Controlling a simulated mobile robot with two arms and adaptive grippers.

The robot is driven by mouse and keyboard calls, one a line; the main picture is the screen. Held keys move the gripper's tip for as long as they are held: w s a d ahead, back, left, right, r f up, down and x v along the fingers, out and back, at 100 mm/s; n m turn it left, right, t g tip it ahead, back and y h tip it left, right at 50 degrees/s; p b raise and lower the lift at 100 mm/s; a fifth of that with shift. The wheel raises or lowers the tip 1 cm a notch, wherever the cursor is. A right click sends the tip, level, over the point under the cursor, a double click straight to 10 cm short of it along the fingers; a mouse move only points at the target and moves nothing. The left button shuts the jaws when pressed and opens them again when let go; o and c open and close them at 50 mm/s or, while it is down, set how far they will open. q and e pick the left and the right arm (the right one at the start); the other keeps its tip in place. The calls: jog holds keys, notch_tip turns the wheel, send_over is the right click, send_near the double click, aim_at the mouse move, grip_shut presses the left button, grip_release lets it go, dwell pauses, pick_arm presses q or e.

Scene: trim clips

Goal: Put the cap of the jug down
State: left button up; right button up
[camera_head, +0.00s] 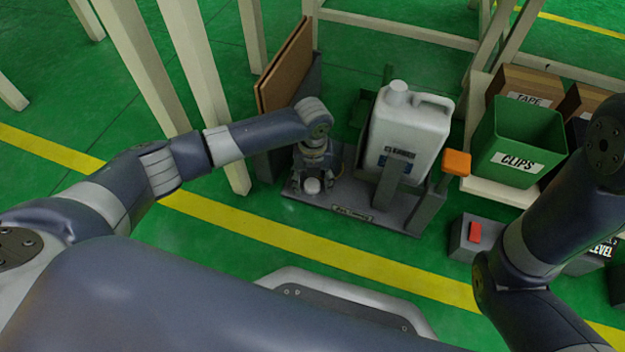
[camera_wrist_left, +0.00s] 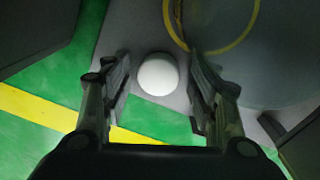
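The white round cap (camera_head: 312,186) sits at the left part of the grey platform, below my left gripper (camera_head: 311,178). In the left wrist view the cap (camera_wrist_left: 157,76) shows between the two spread fingers, with a gap on each side. The left gripper is open and does not appear to touch the cap. The white jug (camera_head: 408,137) stands upright in a grey holder to the right of the left gripper. Its neck (camera_head: 398,90) is at the top left. I cannot tell from here whether the neck is bare. My right gripper is out of view.
The grey platform (camera_head: 290,194) has a yellow ring (camera_wrist_left: 249,28) marked on it. Brown panels (camera_head: 287,66) stand behind the left gripper. An orange block (camera_head: 456,163) on a post, a green CLIPS bin (camera_head: 520,135) and a red-button box (camera_head: 474,233) are to the right.

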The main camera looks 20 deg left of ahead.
aim_at(312, 184)
pick_arm(q)
jog(key=shift+r, duration=0.25)
notch_tip(312, 184, up, 12)
jog(key=p, duration=0.8)
jog(key=shift+p, duration=0.3)
jog(key=shift+s+f, duration=0.1)
jog(key=shift+f, duration=0.05)
